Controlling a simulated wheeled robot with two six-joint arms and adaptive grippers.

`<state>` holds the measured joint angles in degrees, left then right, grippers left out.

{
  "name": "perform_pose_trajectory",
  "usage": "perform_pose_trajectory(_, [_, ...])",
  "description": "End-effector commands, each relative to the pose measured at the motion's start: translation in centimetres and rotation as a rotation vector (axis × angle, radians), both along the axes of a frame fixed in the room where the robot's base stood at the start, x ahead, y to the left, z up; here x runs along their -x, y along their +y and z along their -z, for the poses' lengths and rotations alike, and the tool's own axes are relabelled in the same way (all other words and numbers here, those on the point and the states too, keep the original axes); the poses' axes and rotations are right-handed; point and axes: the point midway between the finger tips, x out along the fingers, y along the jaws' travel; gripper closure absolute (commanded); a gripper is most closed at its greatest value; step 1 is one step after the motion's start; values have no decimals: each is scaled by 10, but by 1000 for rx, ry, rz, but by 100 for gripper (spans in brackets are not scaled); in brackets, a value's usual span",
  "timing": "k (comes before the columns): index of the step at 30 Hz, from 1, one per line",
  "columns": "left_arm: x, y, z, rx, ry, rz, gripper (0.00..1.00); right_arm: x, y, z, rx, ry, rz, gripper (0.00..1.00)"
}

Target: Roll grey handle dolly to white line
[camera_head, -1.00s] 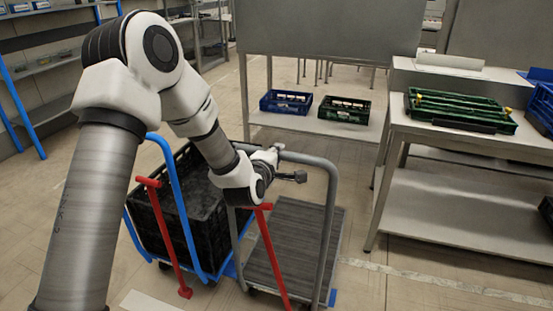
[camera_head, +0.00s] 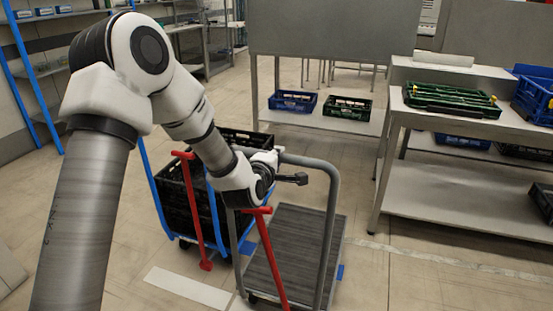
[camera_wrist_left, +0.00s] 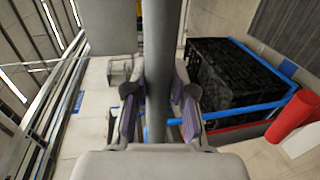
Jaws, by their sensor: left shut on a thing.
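The grey handle dolly has a grey tubular handle (camera_head: 329,225) and a dark ribbed deck (camera_head: 290,248), which is empty. My left gripper (camera_head: 278,160) is at the top left part of that handle. In the left wrist view, my left gripper (camera_wrist_left: 160,108) has its two fingers on either side of the grey bar (camera_wrist_left: 160,55), shut on it. A broad white strip (camera_head: 187,288) lies on the floor left of the dolly. A thinner worn white line (camera_head: 440,261) runs across the floor at right; I cannot tell which is the white line. My right gripper is out of view.
A blue-handled dolly (camera_head: 158,200) with a black crate (camera_head: 176,209) stands close at the left. Red bars (camera_head: 194,215) stand by both dollies. A steel table (camera_head: 381,190) is at right; a low shelf with blue (camera_head: 293,102) and green crates (camera_head: 347,108) is behind. Floor before the right table is open.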

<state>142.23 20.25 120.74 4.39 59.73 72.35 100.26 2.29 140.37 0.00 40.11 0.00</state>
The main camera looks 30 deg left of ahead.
Motion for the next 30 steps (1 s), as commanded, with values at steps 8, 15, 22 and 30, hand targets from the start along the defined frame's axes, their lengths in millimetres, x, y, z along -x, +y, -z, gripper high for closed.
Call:
perform_pose_trajectory(8, [0, 0, -1, -1, -2, 0, 55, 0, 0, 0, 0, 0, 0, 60])
perform_pose_trajectory(15, [0, 0, 0, 0, -1, 0, 49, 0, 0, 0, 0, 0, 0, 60])
perform_pose_trajectory(22, [14, -4, -3, 0, 1, 0, 49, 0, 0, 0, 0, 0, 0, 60])
perform_pose_trajectory(30, [78, -19, -16, 1, 0, 2, 49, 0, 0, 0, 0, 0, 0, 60])
